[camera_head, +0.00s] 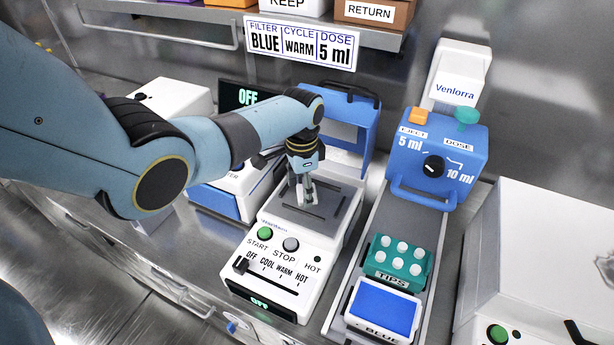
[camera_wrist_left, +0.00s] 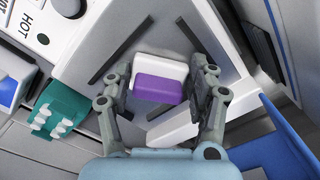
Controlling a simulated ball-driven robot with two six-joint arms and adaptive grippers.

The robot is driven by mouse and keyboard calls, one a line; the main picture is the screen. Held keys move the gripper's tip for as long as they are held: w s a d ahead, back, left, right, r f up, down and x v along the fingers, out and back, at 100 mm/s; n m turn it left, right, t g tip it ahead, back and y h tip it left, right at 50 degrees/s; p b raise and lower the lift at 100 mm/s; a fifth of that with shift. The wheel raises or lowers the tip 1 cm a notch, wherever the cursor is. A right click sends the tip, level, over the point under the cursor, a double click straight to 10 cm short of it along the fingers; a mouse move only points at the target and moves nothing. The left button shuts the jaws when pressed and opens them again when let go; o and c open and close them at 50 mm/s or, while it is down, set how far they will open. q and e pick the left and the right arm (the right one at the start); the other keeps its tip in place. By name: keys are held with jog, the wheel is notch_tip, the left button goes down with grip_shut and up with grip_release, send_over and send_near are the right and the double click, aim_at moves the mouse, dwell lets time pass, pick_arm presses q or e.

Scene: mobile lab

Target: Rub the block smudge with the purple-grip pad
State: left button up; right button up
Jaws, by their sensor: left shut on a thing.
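My left gripper (camera_head: 305,193) points down over the grey block (camera_head: 333,225) on top of the white heater unit. In the left wrist view its fingers (camera_wrist_left: 161,92) stand on either side of the purple-grip pad (camera_wrist_left: 160,90), which is a purple grip on a white body, and are shut on it. The pad is low over the block's plate or on it; I cannot tell if it touches. Dark straight bars (camera_wrist_left: 120,50) mark the plate around the pad. I cannot make out a separate smudge; the pad and fingers hide part of the plate. My right gripper is not in view.
The heater's blue lid (camera_head: 352,120) stands open behind the block. To the right are a blue dispenser (camera_head: 433,150), a green tip rack (camera_head: 398,262) and a blue-topped box (camera_head: 382,310). A shelf with bins (camera_head: 375,12) hangs above.

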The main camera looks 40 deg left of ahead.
aim_at(316, 197)
pick_arm(q)
jog(key=shift+s+a, duration=0.2)
jog(key=shift+a, duration=0.45)
jog(key=shift+s+a, duration=0.2)
jog(key=shift+a, duration=0.45)
jog(key=shift+s+a+f, duration=0.1)
jog(key=shift+s+a, duration=0.15)
jog(key=shift+a, duration=0.15)
jog(key=shift+w+d, duration=0.2)
jog(key=shift+d, duration=0.8)
jog(key=shift+w+d, duration=0.15)
jog(key=shift+d, duration=0.8)
jog(key=shift+w+d+r, duration=0.15)
jog(key=shift+w+d, duration=0.2)
jog(key=shift+d, duration=0.45)
jog(key=shift+w+d+r, duration=0.1)
jog(key=shift+w+d, duration=0.2)
jog(key=shift+d, duration=0.45)
jog(key=shift+r, duration=0.1)
jog(key=shift+w+r, duration=0.1)
jog(key=shift+r, duration=2.85)
